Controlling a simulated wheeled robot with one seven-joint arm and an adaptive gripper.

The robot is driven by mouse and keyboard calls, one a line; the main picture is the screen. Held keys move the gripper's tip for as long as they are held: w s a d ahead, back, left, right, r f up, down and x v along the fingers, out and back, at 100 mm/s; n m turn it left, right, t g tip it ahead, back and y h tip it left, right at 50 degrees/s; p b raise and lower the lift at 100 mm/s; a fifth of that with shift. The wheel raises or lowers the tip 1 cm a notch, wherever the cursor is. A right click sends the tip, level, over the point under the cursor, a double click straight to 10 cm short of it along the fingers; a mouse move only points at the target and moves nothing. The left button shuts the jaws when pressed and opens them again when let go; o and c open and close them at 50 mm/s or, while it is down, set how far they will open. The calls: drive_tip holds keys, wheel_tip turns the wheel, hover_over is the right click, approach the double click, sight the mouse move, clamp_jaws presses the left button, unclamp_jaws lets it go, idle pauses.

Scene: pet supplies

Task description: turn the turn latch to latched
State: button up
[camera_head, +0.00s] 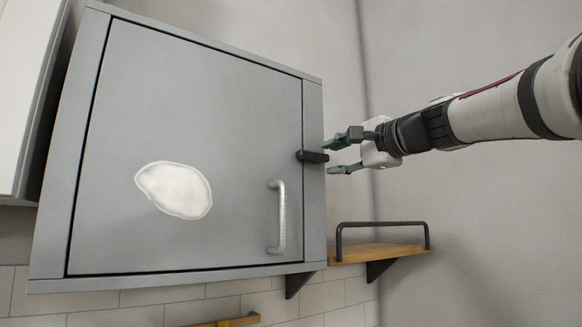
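A small black turn latch (313,156) sits on the right edge of a grey cabinet (313,220). It lies roughly level, across the seam between the closed door (230,110) and the frame. My gripper (332,158) comes in from the right. Its two fingers are parted, one above and one below the latch's height. The fingertips are close to the latch's right end; I cannot tell whether they touch it. No object shows between the fingers.
A pale metal handle (278,217) stands out from the door below the latch. A white irregular patch (175,190) is on the door. A wooden shelf (375,253) with a black rail is below my gripper. The wall area to the right is clear.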

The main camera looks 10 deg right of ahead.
drive_tip(key=v, duration=1)
drive_tip(key=shift+s, duration=0.15)
drive_tip(key=s+a+f+n+g+h, duration=0.1)
drive_tip(key=s+a+f+n+g, duration=0.15)
drive_tip(key=f, duration=0.65)
drive_tip(key=s+a+f+n+g+h, duration=0.1)
drive_tip(key=s+a+f+n+g, duration=0.15)
drive_tip(key=f, duration=0.55)
drive_tip(key=s+a+f+n+g+h, duration=0.1)
drive_tip(key=s+a+f+n+g, duration=0.2)
drive_tip(key=f, duration=0.6)
drive_tip(key=s+d+f+n+g+h, duration=0.1)
drive_tip(key=s+f+n+h, duration=0.1)
drive_tip(key=s+f, duration=0.4)
drive_tip(key=s+f+n+g+h, duration=0.2)
drive_tip(key=s+f, duration=0.4)
drive_tip(key=f, duration=0.6)
drive_tip(key=shift+d+n, duration=0.35)
drive_tip(key=shift+n, duration=0.45)
drive_tip(key=shift+s, duration=0.1)
